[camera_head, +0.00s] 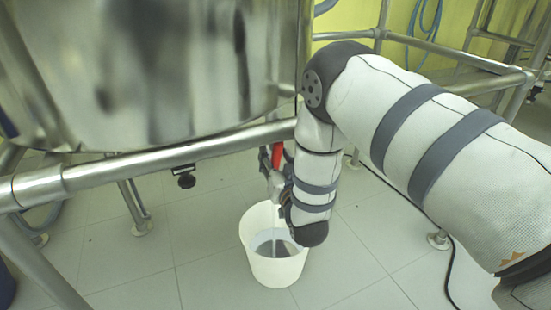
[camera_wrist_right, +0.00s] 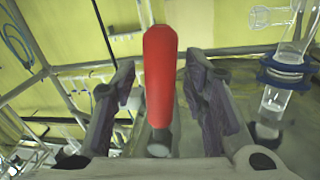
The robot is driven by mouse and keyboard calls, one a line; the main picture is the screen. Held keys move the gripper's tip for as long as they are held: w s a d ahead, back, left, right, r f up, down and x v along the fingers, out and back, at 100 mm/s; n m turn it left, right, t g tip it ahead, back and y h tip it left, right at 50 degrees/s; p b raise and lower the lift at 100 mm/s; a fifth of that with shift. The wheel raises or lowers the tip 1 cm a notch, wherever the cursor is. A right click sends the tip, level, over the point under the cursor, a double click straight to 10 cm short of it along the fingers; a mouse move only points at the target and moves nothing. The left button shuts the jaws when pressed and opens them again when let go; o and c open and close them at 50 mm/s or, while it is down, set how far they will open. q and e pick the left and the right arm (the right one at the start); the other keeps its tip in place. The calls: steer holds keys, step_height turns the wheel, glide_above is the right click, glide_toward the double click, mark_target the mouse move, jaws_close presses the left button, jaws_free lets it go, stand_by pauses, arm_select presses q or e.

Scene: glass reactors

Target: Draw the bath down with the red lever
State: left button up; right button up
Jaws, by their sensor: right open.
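The red lever (camera_head: 277,156) shows in the head view just below the steel frame rail, left of my right forearm. In the right wrist view the red lever (camera_wrist_right: 160,75) stands upright between the two fingers of my right gripper (camera_wrist_right: 162,95). The fingers are open, with a gap on each side of the lever. In the head view my right gripper (camera_head: 268,165) is partly hidden by my own arm. The shiny steel bath (camera_head: 140,70) fills the upper left. A white bucket (camera_head: 275,265) stands on the floor below, with some liquid in it. My left gripper is out of view.
A steel rail (camera_head: 150,160) runs under the bath, close to the lever. Frame legs (camera_head: 135,208) stand on the tiled floor. A glass tube with a blue flange (camera_wrist_right: 285,70) is at the right of the wrist view. The floor left of the bucket is clear.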

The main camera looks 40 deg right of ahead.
steer(key=shift+c, duration=0.5)
jaws_close()
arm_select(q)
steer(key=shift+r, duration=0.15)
